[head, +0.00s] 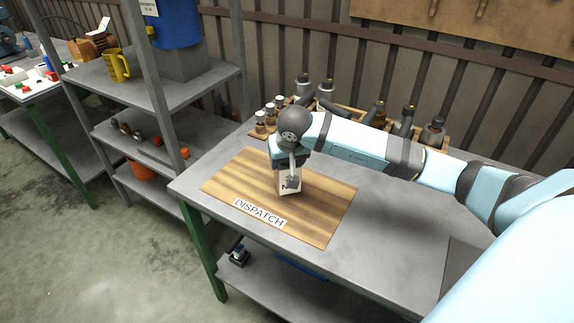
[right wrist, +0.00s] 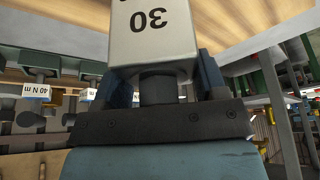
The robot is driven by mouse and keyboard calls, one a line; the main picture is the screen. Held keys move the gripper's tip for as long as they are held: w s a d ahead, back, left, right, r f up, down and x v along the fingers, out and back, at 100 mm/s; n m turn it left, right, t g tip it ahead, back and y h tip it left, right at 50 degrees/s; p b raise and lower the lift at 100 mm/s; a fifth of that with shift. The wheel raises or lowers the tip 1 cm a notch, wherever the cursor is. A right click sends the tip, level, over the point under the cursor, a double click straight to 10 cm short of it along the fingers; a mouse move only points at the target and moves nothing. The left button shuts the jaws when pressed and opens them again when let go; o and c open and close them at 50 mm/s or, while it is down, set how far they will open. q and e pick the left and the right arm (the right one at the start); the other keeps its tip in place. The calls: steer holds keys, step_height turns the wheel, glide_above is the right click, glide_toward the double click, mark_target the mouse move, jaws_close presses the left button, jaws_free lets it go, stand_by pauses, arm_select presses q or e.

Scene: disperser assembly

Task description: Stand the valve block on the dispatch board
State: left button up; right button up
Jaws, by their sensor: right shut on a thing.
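The valve block (head: 288,185) is a pale block with dark markings. In the right wrist view the block (right wrist: 152,35) shows an upside-down "30" on its face and a dark round stem at its near end. My right gripper (head: 289,164) points down over the dispatch board (head: 325,208) and is shut on the block, with a finger on each side. The board is a flat wooden panel with a "DISPATCH" label at its front edge. The block is over the middle of the board; I cannot tell whether its underside touches the wood. My left gripper is out of view.
A wooden rack (head: 345,112) with several bottles and fittings stands along the back of the grey table (head: 375,235). A grey shelf unit (head: 155,90) with a yellow jug (head: 117,65) stands at left. The board around the block is clear.

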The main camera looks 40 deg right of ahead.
steer(key=shift+f, duration=0.95)
steer(key=shift+f, duration=0.15)
steer(key=o, duration=1.6)
steer(key=shift+r, duration=0.2)
steer(key=v, duration=1.2)
steer(key=shift+f, duration=0.1)
